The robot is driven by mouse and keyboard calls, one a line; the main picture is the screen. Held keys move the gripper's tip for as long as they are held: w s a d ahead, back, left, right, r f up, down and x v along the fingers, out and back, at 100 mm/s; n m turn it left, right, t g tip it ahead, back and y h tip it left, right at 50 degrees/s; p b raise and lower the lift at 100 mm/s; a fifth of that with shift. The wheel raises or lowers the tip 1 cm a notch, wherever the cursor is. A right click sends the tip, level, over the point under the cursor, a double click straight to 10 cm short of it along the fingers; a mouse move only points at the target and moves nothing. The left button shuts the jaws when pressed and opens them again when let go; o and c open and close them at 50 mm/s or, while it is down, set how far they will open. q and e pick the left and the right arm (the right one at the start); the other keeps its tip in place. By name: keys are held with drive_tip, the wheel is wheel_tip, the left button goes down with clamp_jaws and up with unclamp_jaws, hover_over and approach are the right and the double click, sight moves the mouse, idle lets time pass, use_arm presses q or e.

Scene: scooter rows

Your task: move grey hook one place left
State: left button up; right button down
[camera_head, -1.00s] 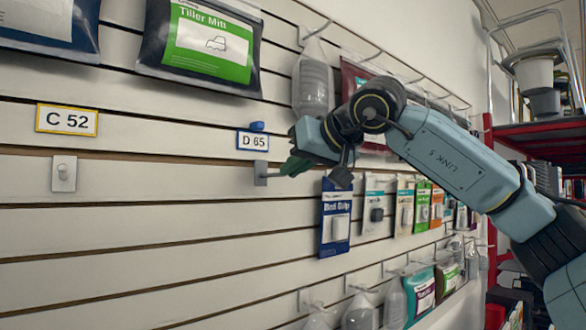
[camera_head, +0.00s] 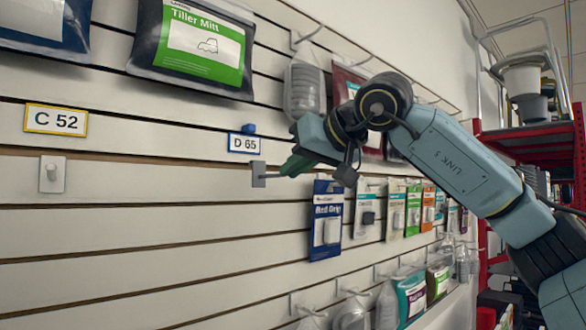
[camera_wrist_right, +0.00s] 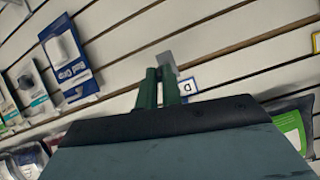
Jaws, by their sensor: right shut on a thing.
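The grey hook (camera_head: 258,174) shows as a small flat grey plate just below the D 65 label (camera_head: 244,144). My right gripper (camera_head: 284,170) has its green fingers shut on the hook's arm, with the plate on the wall side. In the right wrist view the two green fingers (camera_wrist_right: 158,88) are close together, with the grey plate beyond their tips. I cannot tell whether the plate touches the slatted wall (camera_head: 150,230). Another light grey hook plate with a peg (camera_head: 52,174) is on the wall below the C 52 label (camera_head: 56,120). My left gripper is not in view.
A Tiller Mitt pack (camera_head: 195,45) hangs above the labels. A blue pack (camera_head: 326,220) and several others hang to the right of and below my right gripper. A red shelf (camera_head: 530,140) stands at the far right. The wall between the two hooks is bare.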

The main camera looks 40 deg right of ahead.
drive_tip(key=shift+s+r, duration=0.1)
drive_tip(key=shift+s, duration=0.75)
drive_tip(key=s+a+b, duration=0.1)
drive_tip(key=a, duration=1.6)
drive_tip(key=shift+s+f, duration=0.15)
drive_tip(key=shift+f, duration=0.1)
idle(1.2)
drive_tip(key=shift+w+d, duration=0.1)
drive_tip(key=shift+w, duration=0.2)
idle(0.4)
drive_tip(key=shift+w, duration=0.3)
drive_tip(key=shift+w+a+p, duration=0.2)
drive_tip(key=shift+w+p, duration=0.9)
drive_tip(key=shift+w, duration=0.7)
drive_tip(key=shift+w, duration=0.1)
idle(1.1)
